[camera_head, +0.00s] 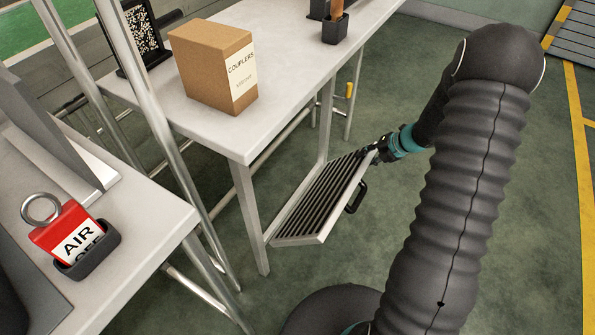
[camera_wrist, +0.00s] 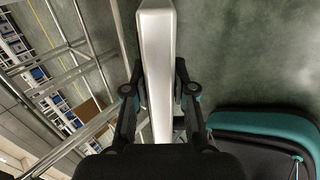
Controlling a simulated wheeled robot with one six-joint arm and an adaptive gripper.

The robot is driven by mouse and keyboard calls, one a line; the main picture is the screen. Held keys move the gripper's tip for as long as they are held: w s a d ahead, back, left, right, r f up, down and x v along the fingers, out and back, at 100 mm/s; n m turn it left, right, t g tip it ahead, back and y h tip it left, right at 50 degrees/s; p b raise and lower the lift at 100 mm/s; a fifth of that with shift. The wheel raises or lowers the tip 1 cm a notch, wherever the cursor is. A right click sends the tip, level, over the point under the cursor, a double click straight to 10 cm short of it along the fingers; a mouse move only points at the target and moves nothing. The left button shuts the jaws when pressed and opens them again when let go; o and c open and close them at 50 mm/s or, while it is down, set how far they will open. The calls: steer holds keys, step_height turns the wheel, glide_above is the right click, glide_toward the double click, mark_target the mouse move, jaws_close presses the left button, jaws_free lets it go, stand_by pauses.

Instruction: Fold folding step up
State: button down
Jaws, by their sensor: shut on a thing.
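The folding step (camera_head: 323,196) is a light metal frame with dark ribbed slats and a black handle (camera_head: 356,197) on its near side. It sits low beside the white table's legs and is tilted, neither flat nor upright. My gripper (camera_head: 374,154) is at the step's far outer corner. In the wrist view, the pale edge of the step (camera_wrist: 156,60) runs between the two fingers of my gripper (camera_wrist: 158,92), which are closed on it. The fingertips are small and partly hidden in the head view.
The white table (camera_head: 272,112) stands above the step and holds a COUPLERS box (camera_head: 214,65) and a dark holder (camera_head: 335,27). At left, another bench carries a red AIR tag (camera_head: 70,232) in a black tray. Green floor (camera_head: 400,60) is open behind my arm.

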steer(key=shift+g+h, duration=0.6)
steer(key=shift+h, duration=0.3)
steer(key=shift+w+a+r, duration=0.55)
steer(key=shift+a+r, duration=0.1)
steer(key=shift+a, duration=0.2)
steer(key=shift+w+a+r, duration=0.5)
steer(key=shift+a+r, duration=0.15)
steer(key=shift+a, duration=0.2)
steer(key=c, duration=0.9)
jaws_free()
steer(key=shift+d, duration=0.1)
steer(key=shift+d+r, duration=0.15)
steer(key=shift+r, duration=0.05)
steer(key=shift+v, duration=2.8)
steer(key=shift+s, duration=0.1)
